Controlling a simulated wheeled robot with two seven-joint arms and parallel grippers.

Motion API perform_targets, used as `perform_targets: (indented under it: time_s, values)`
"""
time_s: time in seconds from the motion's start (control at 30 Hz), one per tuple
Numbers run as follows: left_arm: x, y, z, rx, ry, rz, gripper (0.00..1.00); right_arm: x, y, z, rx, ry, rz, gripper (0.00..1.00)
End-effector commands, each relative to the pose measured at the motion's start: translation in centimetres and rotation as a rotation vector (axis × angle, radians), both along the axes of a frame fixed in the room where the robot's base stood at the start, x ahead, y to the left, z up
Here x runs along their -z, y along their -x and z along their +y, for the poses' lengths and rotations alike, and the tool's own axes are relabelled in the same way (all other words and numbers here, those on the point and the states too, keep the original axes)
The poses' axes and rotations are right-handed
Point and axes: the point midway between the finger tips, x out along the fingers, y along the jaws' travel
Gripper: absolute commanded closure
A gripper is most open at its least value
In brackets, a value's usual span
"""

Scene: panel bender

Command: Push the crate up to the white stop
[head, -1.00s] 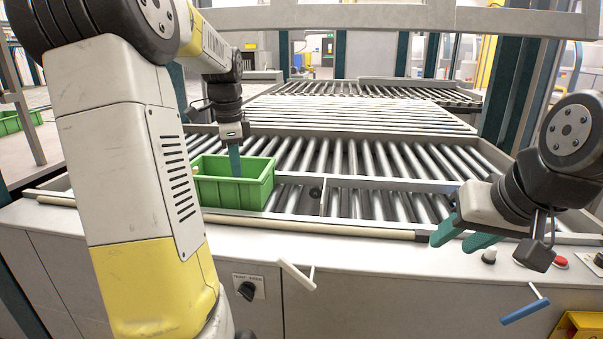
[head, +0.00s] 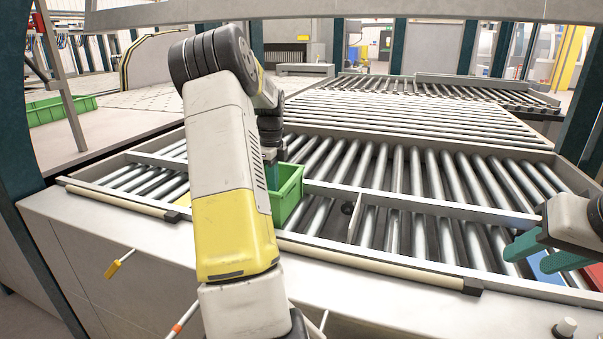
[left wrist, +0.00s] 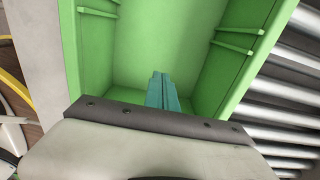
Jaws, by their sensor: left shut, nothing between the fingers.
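The green crate (head: 290,192) stands on the near rollers, its left part hidden behind my left arm in the head view. In the left wrist view the crate (left wrist: 205,90) fills the upper picture, with its inner walls and floor visible. My left gripper (head: 272,175) points down into the crate, its teal fingers shut with nothing between them. The fingers also show inside the crate in the left wrist view (left wrist: 162,92); I cannot tell whether they touch a wall. My right gripper (head: 537,258) is open and empty at the right edge. I cannot make out the white stop.
Bare rollers (head: 140,180) lie to the left. Another green crate (head: 62,110) is far left.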

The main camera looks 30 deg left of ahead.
Motion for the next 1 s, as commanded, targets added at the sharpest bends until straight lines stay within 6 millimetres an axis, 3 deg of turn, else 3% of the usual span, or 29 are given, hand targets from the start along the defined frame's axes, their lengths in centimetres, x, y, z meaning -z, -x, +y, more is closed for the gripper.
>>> perform_targets:
  time_s: [0.2,0.3,0.5,1.0]
  values:
    - [4.7,0.1,0.0,-0.001,0.001,0.003,1.00,0.0,0.0,0.0,0.000,0.000,0.000,0.60]
    - [4.2,-0.3,-2.0,0.003,0.000,-0.001,1.00,0.0,0.0,0.0,0.000,0.000,0.000,0.60]
    - [4.2,-0.4,-3.7,0.001,0.000,-0.001,1.00,0.0,0.0,0.0,0.000,0.000,0.000,0.60]
    - [4.2,-0.6,-4.9,0.001,0.000,-0.002,1.00,0.0,0.0,0.0,0.000,0.000,0.000,0.60]
